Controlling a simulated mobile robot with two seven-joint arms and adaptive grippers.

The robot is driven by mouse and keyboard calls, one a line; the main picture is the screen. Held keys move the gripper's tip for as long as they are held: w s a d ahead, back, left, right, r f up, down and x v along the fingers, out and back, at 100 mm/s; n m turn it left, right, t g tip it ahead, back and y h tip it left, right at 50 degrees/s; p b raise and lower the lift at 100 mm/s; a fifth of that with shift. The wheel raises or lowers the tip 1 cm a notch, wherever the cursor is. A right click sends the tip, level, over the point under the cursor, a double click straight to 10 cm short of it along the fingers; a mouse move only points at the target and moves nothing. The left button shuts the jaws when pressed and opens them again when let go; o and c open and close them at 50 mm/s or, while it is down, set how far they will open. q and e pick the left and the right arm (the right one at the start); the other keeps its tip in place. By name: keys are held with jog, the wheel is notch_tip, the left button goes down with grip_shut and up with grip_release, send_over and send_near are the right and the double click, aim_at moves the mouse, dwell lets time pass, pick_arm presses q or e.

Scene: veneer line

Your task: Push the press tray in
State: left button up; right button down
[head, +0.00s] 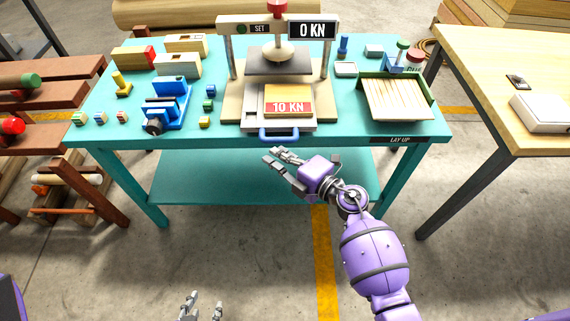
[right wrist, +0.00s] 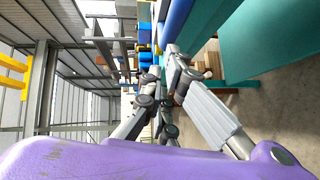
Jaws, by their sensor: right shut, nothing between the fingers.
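The press (head: 278,60) stands on the teal table, with a grey plate hanging under its top beam. Its light grey press tray (head: 252,117) sticks out at the front and carries a yellowish block (head: 289,92) with a red "10 KN" label. The blue tray handle (head: 279,136) is at the table's front edge. My right gripper (head: 273,155) is shut and empty, just in front of and below the handle, apparently apart from it. Its fingers converge in the right wrist view (right wrist: 168,55). My left gripper (head: 204,304) is open and empty at the bottom edge, far from the tray.
A green-edged tray of pale strips (head: 396,99) stands right of the press. A blue fixture (head: 167,105) and several small blocks lie to the left. A wooden table (head: 500,80) stands at the right. The floor before the teal table is clear.

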jog(key=shift+w+f, duration=0.1)
jog(key=shift+w, duration=0.5)
jog(key=shift+w, duration=0.1)
